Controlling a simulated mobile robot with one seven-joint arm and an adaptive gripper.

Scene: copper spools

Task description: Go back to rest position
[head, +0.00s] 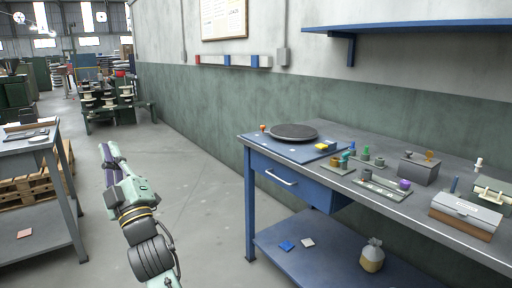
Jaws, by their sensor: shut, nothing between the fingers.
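My gripper (106,153) is at the upper end of my arm, left of the middle in the head view. It is over the open grey floor, between the left table and the blue workbench. It is shut and empty, and it appears to touch nothing. The fingers are small in this view, so their detail is hard to see.
The blue workbench (332,173) on the right bears a dark round disc (294,132), small coloured parts, and boxes. A grey table (22,153) stands at the left. A rack with spools (110,108) stands farther back. The floor (200,185) between is clear.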

